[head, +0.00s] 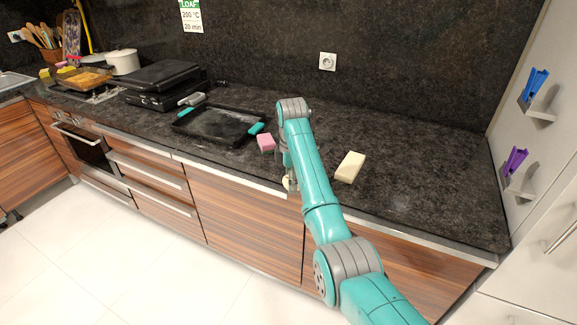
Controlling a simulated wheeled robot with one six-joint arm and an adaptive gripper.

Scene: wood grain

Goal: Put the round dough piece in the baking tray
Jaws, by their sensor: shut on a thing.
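The black baking tray (192,128) with teal handles lies on the dark counter, left of my arm. My gripper (289,177) points down near the counter's front edge, to the right of the tray and apart from it. It is shut on a small pale piece (286,183), which looks like the round dough piece. My gripper and arm partly hide this piece, so its full shape is unclear. A pale, block-shaped piece (350,167) lies on the counter right of my arm.
A black grill (160,85) stands behind the tray at left. The counter is clear at right. Purple (515,160) and blue (534,84) items sit on wall shelves.

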